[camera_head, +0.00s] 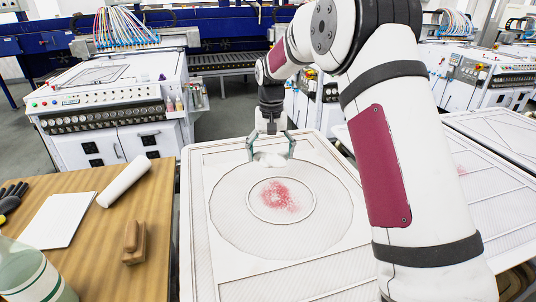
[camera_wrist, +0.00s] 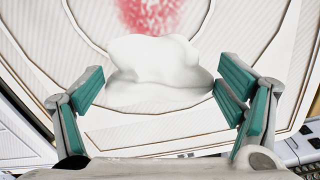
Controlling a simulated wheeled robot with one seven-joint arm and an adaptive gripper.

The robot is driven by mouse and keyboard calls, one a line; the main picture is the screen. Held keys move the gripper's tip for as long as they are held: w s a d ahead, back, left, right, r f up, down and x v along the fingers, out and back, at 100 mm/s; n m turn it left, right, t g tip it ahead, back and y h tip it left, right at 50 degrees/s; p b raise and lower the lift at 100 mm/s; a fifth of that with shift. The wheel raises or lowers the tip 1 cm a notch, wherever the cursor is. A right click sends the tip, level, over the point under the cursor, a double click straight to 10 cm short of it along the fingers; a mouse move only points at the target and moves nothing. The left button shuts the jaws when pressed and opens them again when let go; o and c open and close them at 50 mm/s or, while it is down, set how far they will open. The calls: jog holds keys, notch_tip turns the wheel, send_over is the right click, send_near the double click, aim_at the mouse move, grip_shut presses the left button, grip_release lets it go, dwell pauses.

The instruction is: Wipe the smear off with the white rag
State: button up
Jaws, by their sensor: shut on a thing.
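The red smear (camera_head: 280,196) is a speckled patch inside the inner circle of the white round-patterned panel (camera_head: 200,250). It also shows at the top of the wrist view (camera_wrist: 150,14). The white rag (camera_head: 269,160) is a bunched lump at the far side of the circles, beyond the smear in the head view. My gripper (camera_head: 271,154) is shut on the rag, with a green-padded finger on each side. In the wrist view the rag (camera_wrist: 152,65) sits between the fingers, and its upper edge overlaps the smear's lower end. I cannot tell whether the rag touches the panel.
A wooden table (camera_head: 105,255) at left holds a bottle (camera_head: 35,275), a white sheet (camera_head: 58,220), a white roll (camera_head: 124,181), a brown block (camera_head: 134,242) and a black glove (camera_head: 10,198). White machines stand behind.

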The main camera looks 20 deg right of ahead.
aim_at(282, 207)
jog(key=shift+f+b, duration=0.5)
jog(key=shift+f, duration=2.45)
jog(key=shift+f+b, duration=0.4)
jog(key=shift+f, duration=0.65)
jog(key=shift+s, duration=0.1)
jog(key=s+p, duration=0.2)
jog(key=shift+s+r, duration=0.2)
jog(key=shift+s, duration=0.1)
jog(key=shift+s+f+p, duration=0.2)
jog(key=shift+s+p, duration=1.15)
jog(key=shift+s, duration=0.8)
jog(key=shift+s+f+p, duration=0.15)
jog(key=shift+s+p, duration=1.2)
jog(key=shift+s, duration=0.8)
jog(key=shift+s+r+p, duration=0.1)
jog(key=shift+s+p, duration=1.05)
jog(key=shift+s, duration=0.7)
jog(key=shift+c, duration=0.5)
jog(key=shift+w, duration=0.15)
jog(key=shift+w+r+b, duration=0.1)
jog(key=shift+w+b, duration=1.35)
jog(key=shift+w, duration=0.55)
